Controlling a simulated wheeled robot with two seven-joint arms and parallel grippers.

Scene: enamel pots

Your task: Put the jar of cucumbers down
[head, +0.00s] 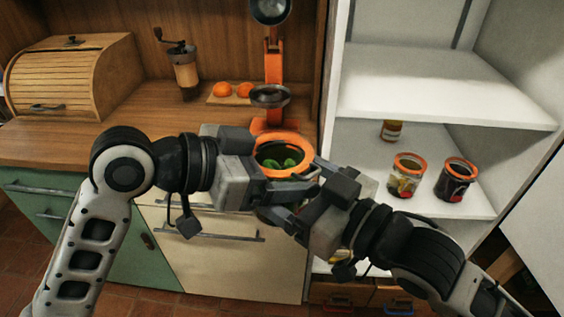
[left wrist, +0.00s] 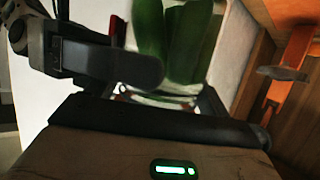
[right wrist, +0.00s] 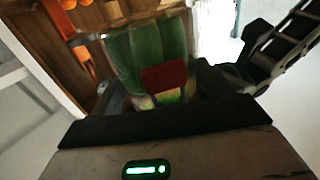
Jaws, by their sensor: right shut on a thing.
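The jar of cucumbers (head: 283,157) has an orange rim and green cucumbers inside. It is held up between my two grippers, in front of the counter and cupboard. My right gripper (head: 303,208) is shut on it from the lower right. In the right wrist view the glass (right wrist: 140,50) with a red patch sits between its fingers. My left gripper (head: 268,175) is at the jar's left side, with its fingers partly hidden. In the left wrist view the cucumbers (left wrist: 180,40) show close up between its fingers; its grip is unclear.
The white cupboard shelf (head: 365,150) at right holds two orange-rimmed jars (head: 405,175) (head: 455,180) and a smaller jar (head: 391,130). Its left part looks free. The wooden counter (head: 50,140) carries a bread box (head: 70,80), grinder (head: 184,70), board (head: 222,101) and orange stand (head: 273,60).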

